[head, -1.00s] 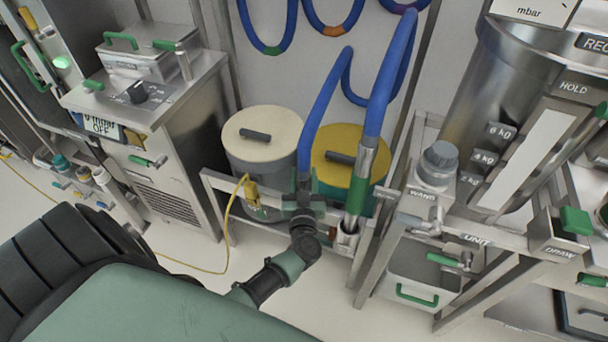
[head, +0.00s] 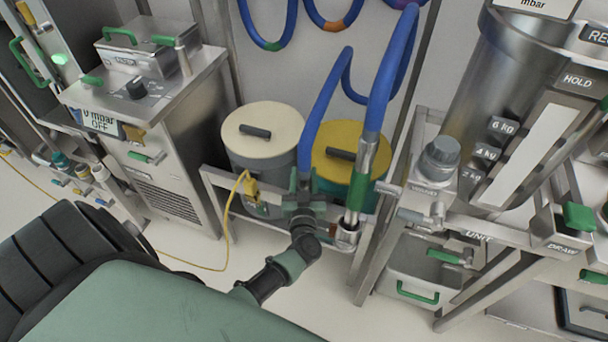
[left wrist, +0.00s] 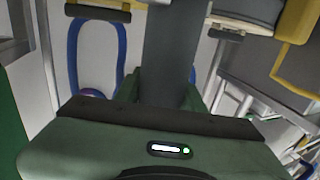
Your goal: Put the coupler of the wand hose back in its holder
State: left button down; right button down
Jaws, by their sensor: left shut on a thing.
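My left gripper (head: 303,207) is shut on the dark grey coupler (head: 303,182) at the lower end of the blue hose (head: 323,105). The coupler hangs roughly upright in front of the drums. In the left wrist view the coupler (left wrist: 170,55) is a wide grey body between the green fingers. The wand (head: 358,190), with a green grip and metal top, stands in a metal cup (head: 347,236) just right of the gripper. The hose loops up to the wand's top. I cannot tell which fitting is the coupler's holder; the gripper may hide it. My right gripper is not in view.
A cream-lidded drum (head: 262,130) and a yellow-lidded drum (head: 350,165) stand behind a low metal rail (head: 225,182). A yellow cable (head: 228,215) hangs at the left. A steel frame (head: 375,260) with pipe fittings stands close on the right. The floor in front is clear.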

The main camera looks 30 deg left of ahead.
pick_arm(q)
jog(key=shift+f, duration=0.65)
dwell(1.0)
jog(key=c, duration=0.8)
grip_release()
jog(key=shift+o, duration=0.2)
jog(key=shift+f, duration=0.15)
jog(key=shift+s, duration=0.1)
jog(key=v, duration=0.7)
jog(key=shift+s+d, duration=0.2)
jog(key=shift+d, duration=0.05)
